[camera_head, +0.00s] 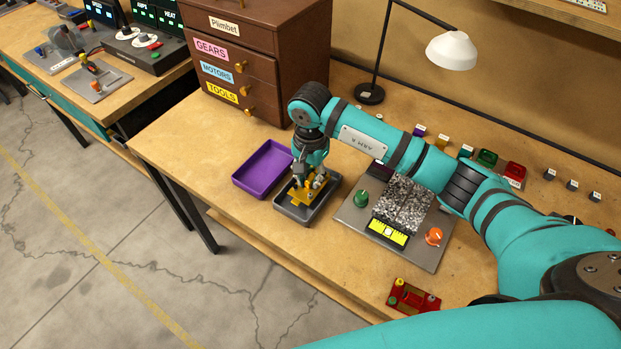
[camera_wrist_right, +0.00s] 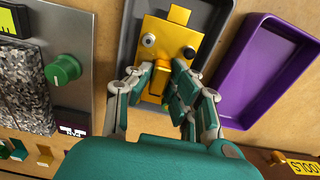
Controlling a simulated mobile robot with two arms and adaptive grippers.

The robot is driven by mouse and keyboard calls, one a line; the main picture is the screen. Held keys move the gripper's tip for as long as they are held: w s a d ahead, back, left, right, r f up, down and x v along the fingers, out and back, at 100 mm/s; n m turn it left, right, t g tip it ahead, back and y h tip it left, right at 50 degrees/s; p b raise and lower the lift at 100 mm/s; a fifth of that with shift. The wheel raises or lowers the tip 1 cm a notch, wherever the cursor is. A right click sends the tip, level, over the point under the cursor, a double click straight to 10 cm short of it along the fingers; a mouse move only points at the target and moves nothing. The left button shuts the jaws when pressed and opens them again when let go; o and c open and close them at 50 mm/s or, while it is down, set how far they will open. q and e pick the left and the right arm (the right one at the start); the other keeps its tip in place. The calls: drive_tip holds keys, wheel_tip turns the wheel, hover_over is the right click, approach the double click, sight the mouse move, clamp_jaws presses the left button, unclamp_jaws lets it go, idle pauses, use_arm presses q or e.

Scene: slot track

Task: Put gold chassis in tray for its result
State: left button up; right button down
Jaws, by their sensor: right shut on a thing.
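The gold chassis (camera_head: 299,196) is in the jaws of my right gripper (camera_head: 310,177). It is over or inside the dark grey tray (camera_head: 319,209); I cannot tell whether it touches the tray floor. In the right wrist view the yellow chassis (camera_wrist_right: 171,38) has a dark round wheel and a pale one, and it lies across the grey tray (camera_wrist_right: 211,14). The fingers of my right gripper (camera_wrist_right: 155,82) close on its near end. The empty purple tray (camera_head: 263,168) stands just left of the grey tray. My left gripper is not in view.
Right of the grey tray is a test panel (camera_head: 353,217) with a green knob, an orange knob and a rough speckled strip. A red chassis (camera_head: 413,297) lies at the table's front edge. A brown drawer cabinet (camera_head: 262,50) and a lamp (camera_head: 451,50) stand behind.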

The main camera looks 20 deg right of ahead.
drive_tip(key=shift+s+f, duration=0.1)
drive_tip(key=shift+f, duration=1.1)
drive_tip(key=c, duration=1.2)
unclamp_jaws()
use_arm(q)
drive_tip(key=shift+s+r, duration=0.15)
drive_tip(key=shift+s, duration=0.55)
use_arm(e)
drive_tip(key=shift+r, duration=0.1)
